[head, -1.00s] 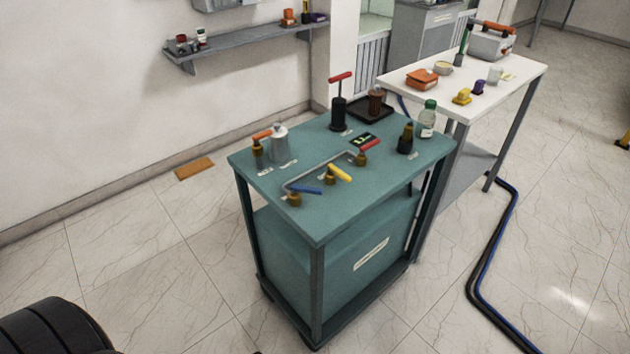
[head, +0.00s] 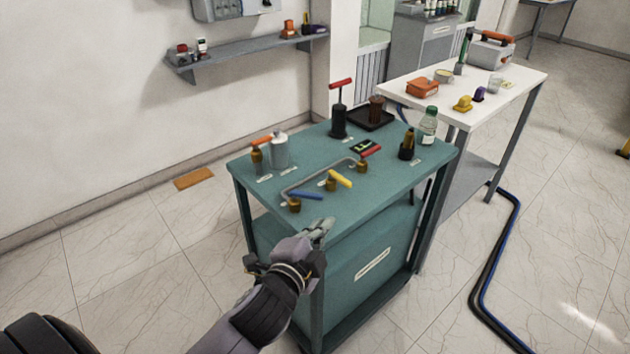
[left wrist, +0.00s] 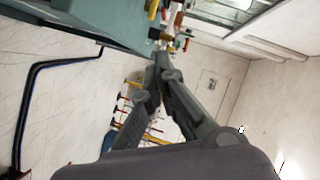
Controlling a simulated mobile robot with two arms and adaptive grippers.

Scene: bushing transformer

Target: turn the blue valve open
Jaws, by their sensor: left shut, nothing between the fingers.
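The blue valve handle (head: 305,196) lies across its brass body at the near left corner of the green cart top (head: 235,165). A yellow-handled valve (head: 340,179) and a red-handled valve (head: 370,150) stand behind it on the same grey pipe (head: 318,170). My left gripper (head: 322,226) is at the cart's near edge, in front of and apart from the blue handle. In the left wrist view its fingers (left wrist: 162,62) meet at the tips, with nothing between them. My right gripper is not in view.
A grey canister (head: 279,152), a black pump with a red handle (head: 339,118), a black tray (head: 371,118) and a green-capped bottle (head: 428,125) stand on the cart. A white table (head: 520,85) is behind. A hose (head: 492,265) lies on the floor at right.

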